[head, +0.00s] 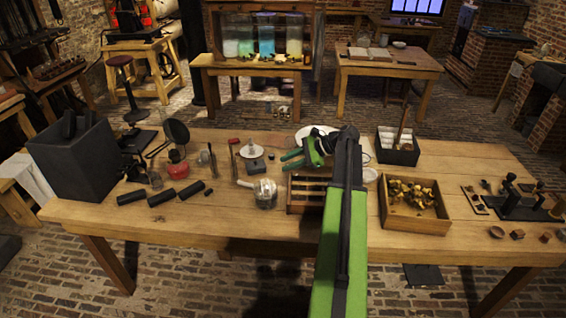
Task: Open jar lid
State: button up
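A small round clear glass jar (265,194) stands on the wooden table, left of the slatted tray, with a pale piece at its upper left. I cannot tell whether a lid sits on it. A white disc with a knob (252,151) lies farther back and may be a lid. My gripper (284,161) is above the table, behind and right of the glass jar and apart from it. Larger tanks with coloured liquid (262,36) stand on a back table.
My arm hides part of a slatted wooden tray (303,209). To its right are a wooden box of brass pieces (447,228) and a dark divided box (383,153). The table's front left is clear.

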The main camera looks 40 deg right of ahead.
jog(key=p+v, duration=0.3)
jog(key=v, duration=0.4)
jog(key=shift+s, duration=0.5)
jog(key=p+v, duration=1)
jog(key=v, duration=0.7)
jog(key=shift+s, duration=0.2)
